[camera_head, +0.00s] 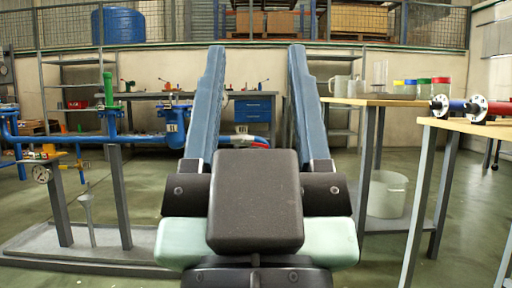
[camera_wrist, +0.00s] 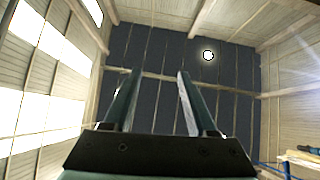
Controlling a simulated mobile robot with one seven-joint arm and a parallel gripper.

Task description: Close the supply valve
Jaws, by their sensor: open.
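A blue pipe rig (camera_head: 90,138) stands on grey posts at the left in the head view. I cannot tell which part is the supply valve. My gripper (camera_head: 256,50) is at the centre, to the right of the rig and apart from it. Its two long blue fingers are spread, with nothing between them. In the wrist view the fingers (camera_wrist: 159,75) are also apart and point up at the wall and ceiling; no valve shows there.
A wooden-topped table (camera_head: 372,102) with jugs and coloured-lid jars stands at the right. A nearer table (camera_head: 470,127) holds red and blue flanged pipe pieces. A low grey platform (camera_head: 90,262) lies under the rig. A workbench with blue drawers (camera_head: 253,108) stands behind. Some floor is clear.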

